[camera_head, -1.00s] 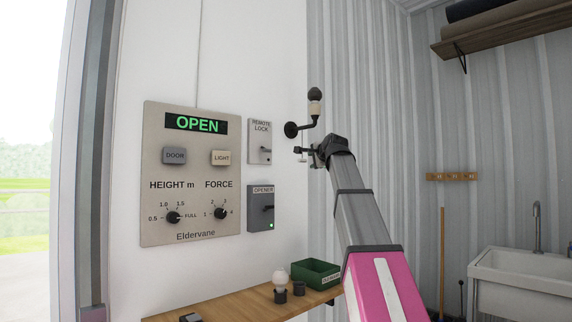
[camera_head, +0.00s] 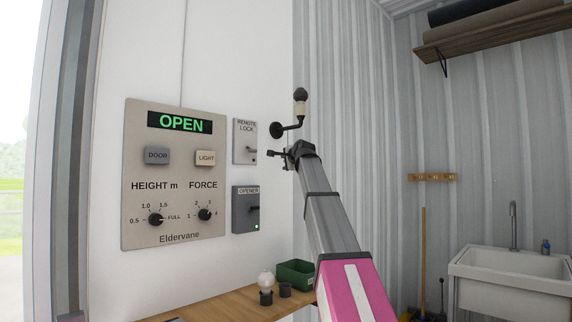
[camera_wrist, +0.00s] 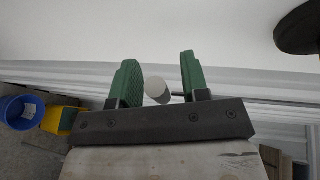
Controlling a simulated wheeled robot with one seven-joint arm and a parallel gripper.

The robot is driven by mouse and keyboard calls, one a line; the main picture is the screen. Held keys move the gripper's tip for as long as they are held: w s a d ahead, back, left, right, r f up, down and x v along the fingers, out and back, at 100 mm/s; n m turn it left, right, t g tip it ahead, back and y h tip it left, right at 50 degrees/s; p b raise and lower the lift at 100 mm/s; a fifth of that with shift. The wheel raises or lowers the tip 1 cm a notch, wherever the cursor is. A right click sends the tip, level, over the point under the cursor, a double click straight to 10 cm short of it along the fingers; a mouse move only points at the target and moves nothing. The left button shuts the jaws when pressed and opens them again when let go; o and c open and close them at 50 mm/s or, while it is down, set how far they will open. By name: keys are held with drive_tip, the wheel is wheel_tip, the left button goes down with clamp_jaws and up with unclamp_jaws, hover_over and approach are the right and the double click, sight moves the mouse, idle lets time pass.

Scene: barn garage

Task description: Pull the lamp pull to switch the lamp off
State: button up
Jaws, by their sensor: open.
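The wall lamp (camera_head: 300,100) has a dark arm with a round base on the white wall, a pale socket and a dark bulb-shaped top. My gripper (camera_head: 278,154) is just below the lamp's base, close to the wall. In the wrist view my gripper (camera_wrist: 161,84) has its two green fingers apart. A small pale cylinder, seemingly the lamp pull (camera_wrist: 156,90), shows between them, nearer the left finger. I cannot tell whether it touches that finger. I cannot make out the pull in the head view. A dark rounded part, probably the lamp base (camera_wrist: 300,28), shows at the upper right.
A control panel (camera_head: 176,225), a remote lock box (camera_head: 243,140) and an opener box (camera_head: 245,215) are on the wall to the left. Below, a wooden shelf (camera_head: 210,306) carries a green bin (camera_head: 296,275) and a white bulb (camera_head: 266,278). A sink (camera_head: 515,270) stands at right.

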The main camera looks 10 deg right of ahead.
drive_tip(key=shift+w+f, duration=0.1)
drive_tip(key=shift+w, duration=0.2)
clamp_jaws()
drive_tip(key=shift+f, duration=1.4)
unclamp_jaws()
drive_tip(key=shift+s, duration=0.1)
drive_tip(key=v, duration=1)
drive_tip(key=shift+s+r, duration=0.2)
drive_tip(key=shift+s, duration=0.1)
